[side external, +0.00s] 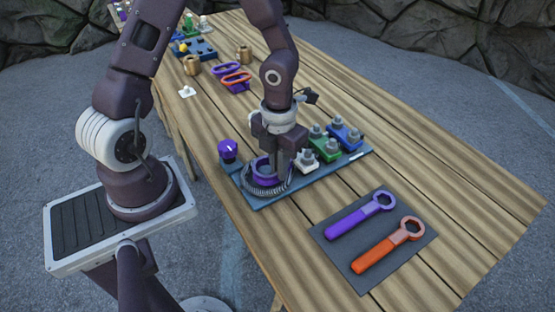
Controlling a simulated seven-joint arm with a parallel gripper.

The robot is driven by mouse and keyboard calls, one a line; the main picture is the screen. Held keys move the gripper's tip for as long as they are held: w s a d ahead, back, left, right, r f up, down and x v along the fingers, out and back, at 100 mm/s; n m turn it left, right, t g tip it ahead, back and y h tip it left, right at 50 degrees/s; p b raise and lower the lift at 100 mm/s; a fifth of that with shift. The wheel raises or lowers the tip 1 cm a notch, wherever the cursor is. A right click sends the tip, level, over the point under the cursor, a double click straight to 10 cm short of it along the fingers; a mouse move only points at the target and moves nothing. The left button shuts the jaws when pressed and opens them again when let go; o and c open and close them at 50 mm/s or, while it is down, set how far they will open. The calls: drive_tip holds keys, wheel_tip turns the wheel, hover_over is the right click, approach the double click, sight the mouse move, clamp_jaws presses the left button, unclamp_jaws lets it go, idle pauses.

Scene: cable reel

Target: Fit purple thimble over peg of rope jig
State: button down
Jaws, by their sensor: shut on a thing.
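My gripper (282,176) points straight down over the dark blue board. It is shut at the right side of a purple ring-shaped part (263,168), which has a grey coil of cable (262,190) around its lower part. The fingertips and the exact contact are partly hidden. Farther back on the table, a purple loop (224,69) and an orange loop (236,78) sit close together on a purple base. I cannot tell for sure which purple part is the thimble. The jig's peg is not clearly visible.
The board (262,206) also carries a purple-topped knob (228,150), and white (307,160), green (325,150) and blue (347,138) blocks with grey nuts. Purple (360,215) and orange (387,246) wrenches lie on a dark mat.

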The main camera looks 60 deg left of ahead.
drive_tip(key=shift+s+a+f, duration=0.2)
drive_tip(key=shift+s+f, duration=0.15)
drive_tip(key=shift+f, duration=0.8)
idle(0.4)
drive_tip(key=c, duration=1.5)
unclamp_jaws()
drive_tip(key=shift+o, duration=0.2)
drive_tip(key=r, duration=0.8)
drive_tip(key=shift+w+d+r, duration=0.15)
drive_tip(key=shift+d, duration=0.05)
drive_tip(key=s+r+n+t, duration=0.1)
drive_tip(key=s+r+n, duration=0.3)
drive_tip(key=n, duration=0.6)
drive_tip(key=s+d+r+n+t, duration=0.1)
drive_tip(key=s+r+n+t, duration=0.1)
drive_tip(key=s+r+n, duration=0.2)
drive_tip(key=s+r+n+t, duration=0.2)
drive_tip(key=r+n, duration=0.7)
drive_tip(key=n, duration=0.9)
drive_tip(key=shift+s+d+r, duration=0.3)
drive_tip(key=shift+s+d, duration=0.05)
drive_tip(key=shift+s, duration=0.8)
